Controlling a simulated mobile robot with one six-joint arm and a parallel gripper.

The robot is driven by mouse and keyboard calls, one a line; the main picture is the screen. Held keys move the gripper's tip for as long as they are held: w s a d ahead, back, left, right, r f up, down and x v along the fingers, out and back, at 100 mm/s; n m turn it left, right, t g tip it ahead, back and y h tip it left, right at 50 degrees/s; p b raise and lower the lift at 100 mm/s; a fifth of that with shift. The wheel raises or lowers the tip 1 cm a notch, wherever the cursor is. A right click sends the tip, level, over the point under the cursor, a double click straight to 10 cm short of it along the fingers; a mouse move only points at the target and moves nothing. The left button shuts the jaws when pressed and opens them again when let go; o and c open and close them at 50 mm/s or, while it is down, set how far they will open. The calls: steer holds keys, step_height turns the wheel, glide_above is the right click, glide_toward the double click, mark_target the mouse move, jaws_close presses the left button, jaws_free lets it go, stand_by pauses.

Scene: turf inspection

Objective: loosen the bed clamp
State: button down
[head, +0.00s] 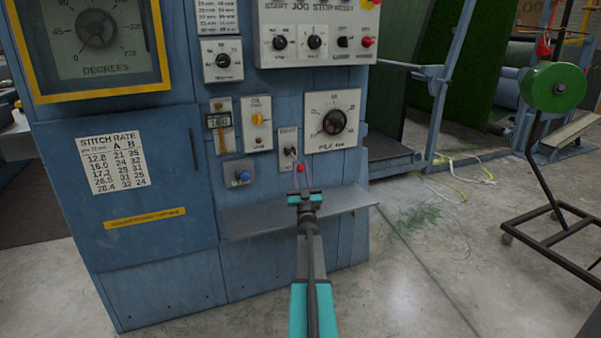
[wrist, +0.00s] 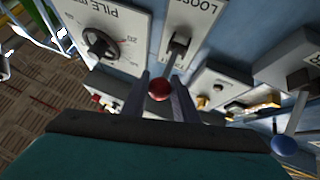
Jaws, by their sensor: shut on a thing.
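The bed clamp appears to be the small lever with a red ball knob (head: 300,168) on a pale plate (head: 288,146) on the blue machine front. In the wrist view the red knob (wrist: 159,89) sits between the two fingers, its grey shaft running to a slot in the plate (wrist: 188,22). Part of a word, "LOOS", shows at one end of that plate. In the head view the lever slants down and outward from its plate. My gripper (head: 303,192) is shut on the lever at or near the knob; the fingers hide the exact contact. It also shows in the wrist view (wrist: 161,98).
The pile dial (head: 336,122) is close on the right. A grey shelf (head: 345,208) juts out below. A trolley with a green disc (head: 553,88) stands far right.

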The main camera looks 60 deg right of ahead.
steer(key=shift+w+f+b, duration=0.3)
steer(key=shift+f+b, duration=0.05)
steer(key=shift+f, duration=0.3)
steer(key=c, duration=1.4)
jaws_free()
steer(key=shift+c, duration=0.2)
steer(key=shift+s, duration=0.15)
steer(key=shift+s+a+f, duration=0.15)
steer(key=shift+s+a, duration=0.05)
steer(key=shift+s, duration=0.05)
steer(key=v, duration=1.3)
steer(key=shift+p, duration=0.45)
